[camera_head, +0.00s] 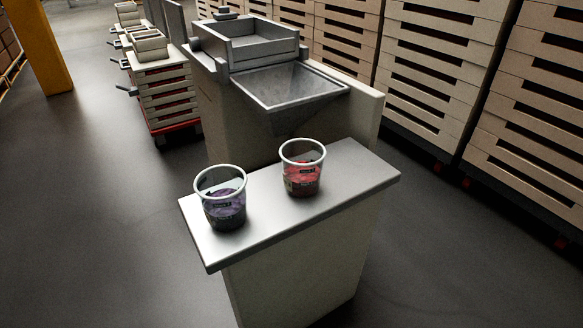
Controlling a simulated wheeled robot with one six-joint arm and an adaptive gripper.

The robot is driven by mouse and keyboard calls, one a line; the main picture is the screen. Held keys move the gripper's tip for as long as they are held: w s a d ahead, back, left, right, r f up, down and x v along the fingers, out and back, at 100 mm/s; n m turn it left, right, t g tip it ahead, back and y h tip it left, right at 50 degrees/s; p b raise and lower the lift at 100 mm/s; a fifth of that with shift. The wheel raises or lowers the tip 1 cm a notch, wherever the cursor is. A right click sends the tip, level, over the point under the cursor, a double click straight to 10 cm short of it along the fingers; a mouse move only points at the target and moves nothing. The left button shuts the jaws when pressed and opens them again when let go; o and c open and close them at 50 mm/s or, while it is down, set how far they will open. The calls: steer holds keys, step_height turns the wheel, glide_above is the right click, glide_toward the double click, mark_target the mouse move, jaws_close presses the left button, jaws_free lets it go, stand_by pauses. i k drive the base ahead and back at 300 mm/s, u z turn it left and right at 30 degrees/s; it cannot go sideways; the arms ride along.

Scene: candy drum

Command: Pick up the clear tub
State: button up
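Two clear tubs stand upright on a light grey counter top (262,215). The left clear tub (222,197) has a pale rim, a dark label and purple contents in its lower part. The right clear tub (302,167) has a pale rim, a dark label and red contents. It stands a little farther back, and a gap of bare counter separates the two. Neither tub is touched by anything but the counter. My gripper is not in view.
A grey metal hopper (290,86) rises behind the counter. Stacked slatted crates (440,70) line the back right. A crate stack on a red base (165,95) stands at the back left, near a yellow post (38,45). Floor (90,220) left of the counter is clear.

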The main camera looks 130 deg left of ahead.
mark_target(301, 159)
steer(key=u, duration=2.55)
steer(key=i, duration=2.7)
steer(key=u, duration=2.9)
